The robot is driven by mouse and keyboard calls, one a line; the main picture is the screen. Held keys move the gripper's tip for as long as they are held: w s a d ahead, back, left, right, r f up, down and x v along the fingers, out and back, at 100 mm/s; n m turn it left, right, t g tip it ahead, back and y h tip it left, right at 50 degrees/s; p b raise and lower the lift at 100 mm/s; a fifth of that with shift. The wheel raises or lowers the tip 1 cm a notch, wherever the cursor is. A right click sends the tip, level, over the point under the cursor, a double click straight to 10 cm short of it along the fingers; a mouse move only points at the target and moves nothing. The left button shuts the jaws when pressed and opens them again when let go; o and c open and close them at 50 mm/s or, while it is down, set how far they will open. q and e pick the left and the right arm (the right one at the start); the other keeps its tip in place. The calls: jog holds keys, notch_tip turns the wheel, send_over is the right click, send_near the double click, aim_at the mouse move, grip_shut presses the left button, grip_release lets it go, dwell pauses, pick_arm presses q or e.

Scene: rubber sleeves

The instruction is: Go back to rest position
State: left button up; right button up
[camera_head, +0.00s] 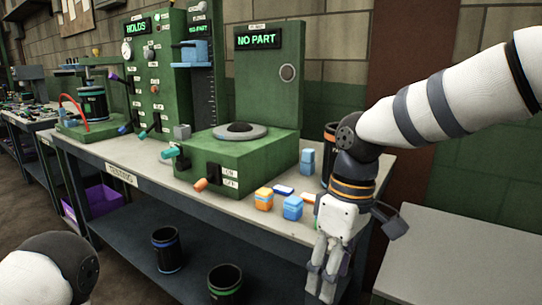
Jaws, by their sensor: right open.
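My right arm reaches in from the right, and its gripper (322,285) hangs pointing down at the table's front right edge. The right gripper is open, and I see nothing between its fingers. My left arm shows only as a white link with a dark joint in the bottom left corner; its gripper is out of the picture. A black sleeve with an orange band (331,138) stands on the table, partly hidden behind my right arm.
A green tester reading "NO PART" (240,160) stands on the workbench (130,160). Black containers (166,255) sit on the lower shelf. A grey surface (460,250) lies at right.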

jog(key=s+f+m+g+y, duration=0.15)
jog(key=s+f, duration=0.35)
jog(key=f, duration=0.6)
jog(key=s+f+m, duration=0.3)
jog(key=s+f, duration=0.2)
jog(key=f, duration=0.6)
pick_arm(q)
jog(key=shift+w, duration=0.85)
pick_arm(e)
jog(key=s+d+f+m, duration=0.1)
jog(key=s+d+f, duration=0.1)
jog(key=s+d, duration=0.2)
jog(key=s+d+f+m+h, duration=0.1)
jog(key=s+d+f+m, duration=0.1)
jog(key=s, duration=0.9)
jog(key=s+d+f+m+h, duration=0.1)
jog(key=s+d+f+m, duration=0.1)
jog(key=s+d+f, duration=0.2)
jog(key=s+d, duration=0.2)
jog(key=s, duration=0.2)
jog(key=shift+s+f, duration=0.2)
jog(key=shift+d+m+h, duration=0.1)
jog(key=shift+m+h, duration=0.15)
